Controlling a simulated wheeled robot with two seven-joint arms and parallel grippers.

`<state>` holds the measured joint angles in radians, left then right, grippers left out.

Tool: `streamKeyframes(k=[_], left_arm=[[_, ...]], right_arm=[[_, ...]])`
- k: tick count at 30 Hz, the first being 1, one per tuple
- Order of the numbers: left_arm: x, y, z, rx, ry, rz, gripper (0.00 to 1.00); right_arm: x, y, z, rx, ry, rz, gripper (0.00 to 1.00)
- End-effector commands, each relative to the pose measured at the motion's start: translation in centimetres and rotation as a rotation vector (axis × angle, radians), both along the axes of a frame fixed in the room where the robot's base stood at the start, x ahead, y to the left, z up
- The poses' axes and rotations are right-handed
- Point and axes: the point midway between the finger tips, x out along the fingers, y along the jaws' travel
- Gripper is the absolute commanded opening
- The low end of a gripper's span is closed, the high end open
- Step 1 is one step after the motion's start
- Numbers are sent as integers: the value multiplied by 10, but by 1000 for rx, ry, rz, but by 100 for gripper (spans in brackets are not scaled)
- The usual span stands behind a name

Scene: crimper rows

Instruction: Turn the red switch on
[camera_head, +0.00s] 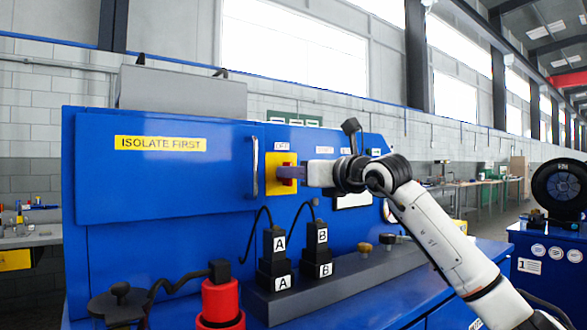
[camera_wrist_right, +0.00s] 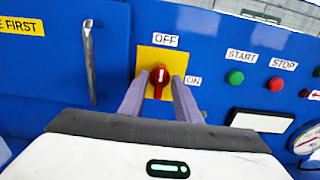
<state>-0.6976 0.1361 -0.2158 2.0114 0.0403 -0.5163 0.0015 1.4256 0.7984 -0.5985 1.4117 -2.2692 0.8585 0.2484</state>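The red switch (camera_wrist_right: 160,79) is a rotary knob on a yellow plate (camera_wrist_right: 147,56) in the right wrist view. Its handle stands upright, with the white mark toward the OFF label (camera_wrist_right: 166,40); the ON label (camera_wrist_right: 193,80) is to its right. In the head view the switch (camera_head: 287,173) is partly hidden by my right gripper (camera_head: 293,174). The right gripper (camera_wrist_right: 157,84) is open, with one finger on each side of the knob and small gaps visible. Contact cannot be told. My left gripper is in neither view.
Right of the switch are a green START button (camera_wrist_right: 235,77) and a red STOP button (camera_wrist_right: 276,84). A metal door handle (camera_wrist_right: 89,62) is on the left. Plugs marked A (camera_head: 275,243) and B (camera_head: 317,236) with cables stand below, near a red cylinder (camera_head: 221,300).

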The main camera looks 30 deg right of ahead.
Motion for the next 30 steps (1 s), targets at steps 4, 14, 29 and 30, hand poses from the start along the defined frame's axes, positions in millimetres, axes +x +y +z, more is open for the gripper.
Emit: streamKeyframes(k=[4, 14, 29, 30], left_arm=[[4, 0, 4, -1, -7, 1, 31], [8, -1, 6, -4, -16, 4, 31], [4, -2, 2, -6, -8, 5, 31], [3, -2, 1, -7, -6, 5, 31]], right_arm=[[8, 1, 0, -1, 0, 0, 30], [9, 2, -1, -1, 0, 0, 18], [9, 2, -1, 40, 5, 2, 0], [9, 2, -2, 53, 8, 2, 0]])
